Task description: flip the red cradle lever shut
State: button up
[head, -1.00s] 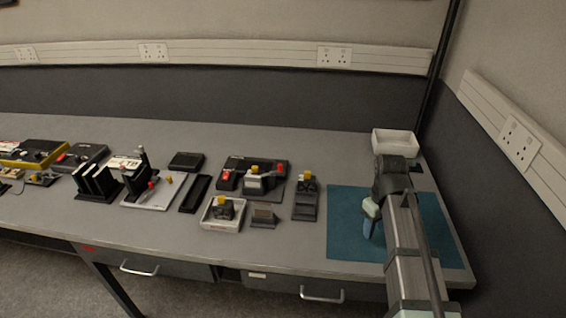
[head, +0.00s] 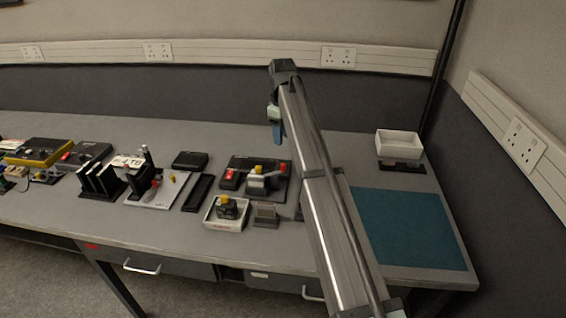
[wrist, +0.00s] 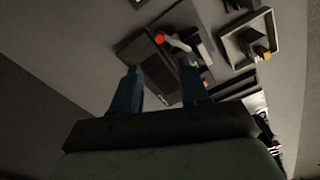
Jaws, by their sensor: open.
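A dark fixture (head: 240,187) sits at the middle of the bench, with a red block (head: 230,176) on its left and a yellow-topped part on a pale bracket (head: 258,180). The red-tipped lever appears at its right side; in the wrist view its red knob (wrist: 159,38) ends a pale arm pointing off to one side. My gripper (head: 277,134) hangs high above and behind the fixture, pointing down, touching nothing. In the wrist view my gripper (wrist: 158,78) has its two blue fingers spread apart with nothing between them. In the head view the lever's tip is small and hard to read.
A white tray (head: 209,222) holding a yellow-topped block stands in front of the fixture. A small grey block (head: 265,214) is beside it. Black rack plates (head: 98,178) and a white board (head: 165,198) stand left. The teal mat (head: 410,230) at right is empty.

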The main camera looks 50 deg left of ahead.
aim_at(283, 165)
notch_tip(283, 165, down, 12)
jog(key=shift+r, duration=0.25)
jog(key=shift+c, duration=0.2)
grip_shut()
dwell(0.4)
